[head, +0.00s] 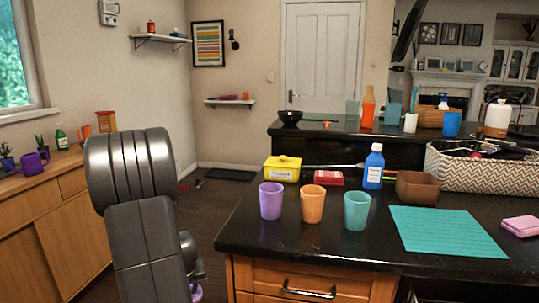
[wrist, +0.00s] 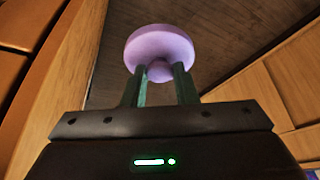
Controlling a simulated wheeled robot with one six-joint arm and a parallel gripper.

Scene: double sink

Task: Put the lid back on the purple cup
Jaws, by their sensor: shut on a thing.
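The purple cup (head: 271,201) stands upright at the left of the dark counter, its top uncovered. The purple lid (wrist: 160,45) is round with a small knob. My gripper (wrist: 161,72) is shut on the knob, with a finger on each side of it. In the head view a bit of the lid (head: 197,293) shows low at the bottom edge, left of the counter and below its top. My arm hides most of the gripper there.
An orange cup (head: 312,204) and a teal cup (head: 357,210) stand in a row right of the purple cup. Behind are a yellow box (head: 283,169), a red box (head: 329,178) and a blue bottle (head: 374,167). A teal mat (head: 447,232) lies to the right.

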